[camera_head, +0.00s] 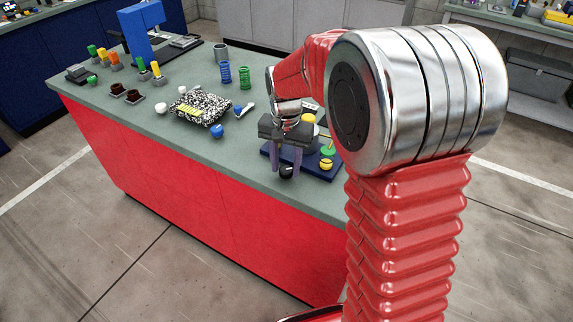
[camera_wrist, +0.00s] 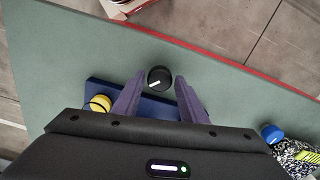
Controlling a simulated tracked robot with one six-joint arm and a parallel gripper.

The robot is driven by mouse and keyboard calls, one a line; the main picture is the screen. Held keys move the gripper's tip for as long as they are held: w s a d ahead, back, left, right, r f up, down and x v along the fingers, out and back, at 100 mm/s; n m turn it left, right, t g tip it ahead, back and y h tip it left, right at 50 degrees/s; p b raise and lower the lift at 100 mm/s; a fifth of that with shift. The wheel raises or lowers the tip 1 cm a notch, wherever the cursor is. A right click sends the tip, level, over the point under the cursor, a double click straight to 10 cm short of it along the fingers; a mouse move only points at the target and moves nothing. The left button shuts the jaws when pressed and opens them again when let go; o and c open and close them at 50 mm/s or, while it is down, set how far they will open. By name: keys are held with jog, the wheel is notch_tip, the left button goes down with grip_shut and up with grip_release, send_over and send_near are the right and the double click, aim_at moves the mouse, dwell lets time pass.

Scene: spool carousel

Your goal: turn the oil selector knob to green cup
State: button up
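The round black knob (camera_wrist: 160,75) with a white pointer mark sits at the edge of a dark blue base (camera_wrist: 95,84). In the wrist view the mark points left and slightly down. My gripper (camera_wrist: 159,85) is open, its two purple fingers on either side of the knob with gaps visible. In the head view the knob (camera_head: 286,172) shows below the fingers (camera_head: 286,165). A green piece (camera_head: 328,150) and a yellow ball-like piece (camera_head: 326,164) with a dark band stand on the base to the right. I cannot tell which part is the green cup.
Blue (camera_head: 226,73) and green (camera_head: 245,76) coils stand farther back. The bench's front edge is close to the knob.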

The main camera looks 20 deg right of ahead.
aim_at(286, 168)
jog(key=shift+r, duration=0.1)
notch_tip(286, 168, up, 14)
jog(key=shift+f, duration=0.2)
dwell(0.4)
dwell(0.4)
jog(key=s+n+t, duration=0.5)
jog(key=s+n, duration=0.2)
jog(key=s, duration=1.6)
jog(key=shift+s+f+t, duration=0.2)
jog(key=shift+f+t, duration=0.1)
jog(key=shift+f, duration=0.05)
